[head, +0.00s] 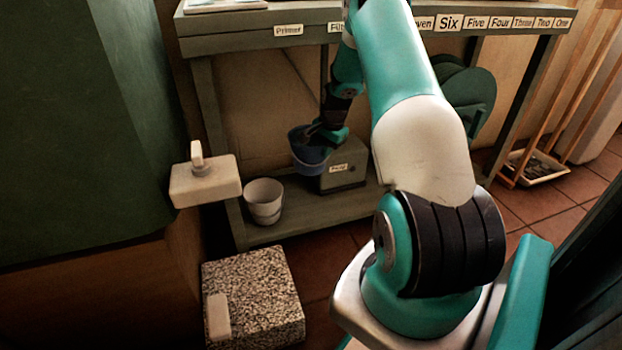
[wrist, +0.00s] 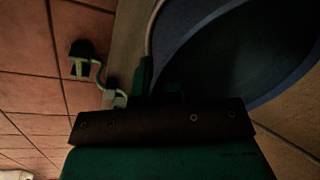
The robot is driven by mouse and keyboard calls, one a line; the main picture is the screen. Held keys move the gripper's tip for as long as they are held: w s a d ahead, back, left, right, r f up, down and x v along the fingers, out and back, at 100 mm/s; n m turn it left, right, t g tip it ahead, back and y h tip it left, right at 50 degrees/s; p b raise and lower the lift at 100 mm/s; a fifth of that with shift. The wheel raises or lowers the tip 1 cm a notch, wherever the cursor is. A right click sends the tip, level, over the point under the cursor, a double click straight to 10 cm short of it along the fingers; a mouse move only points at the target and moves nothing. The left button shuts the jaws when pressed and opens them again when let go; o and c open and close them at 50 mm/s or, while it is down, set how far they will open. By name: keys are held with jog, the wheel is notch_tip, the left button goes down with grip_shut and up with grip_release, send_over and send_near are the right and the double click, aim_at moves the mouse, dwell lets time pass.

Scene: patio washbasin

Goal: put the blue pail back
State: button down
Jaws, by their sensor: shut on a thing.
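The blue pail (head: 308,158) hangs at my gripper (head: 333,132), between the upper and lower boards of the grey rack. My gripper is shut on it near its rim. In the wrist view the pail's blue rim and dark inside (wrist: 235,50) fill the upper right. The pail is beside a grey labelled box (head: 343,176) and over the lower shelf (head: 300,222). I cannot tell whether its bottom touches the shelf. The fingertips are too dark to see clearly in the wrist view.
A white pail (head: 264,199) stands on the lower shelf to the left. Labels such as "Six" (head: 450,22) line the upper board. A speckled block (head: 255,295) stands in front. A tap-like white fitting (head: 204,178) juts out at left. Green discs (head: 462,95) stand at right.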

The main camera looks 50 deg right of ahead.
jog(key=shift+w+a+f+b, duration=0.15)
jog(key=shift+f+b, duration=2.1)
jog(key=shift+f, duration=2.4)
jog(key=shift+w+a+f+b, duration=0.1)
jog(key=shift+f+b, duration=2.1)
jog(key=shift+f, duration=2.45)
jog(key=c, duration=1.7)
grip_release()
jog(key=shift+s+f, duration=0.1)
jog(key=shift+f, duration=0.05)
jog(key=o, duration=0.4)
jog(key=shift+o, duration=0.2)
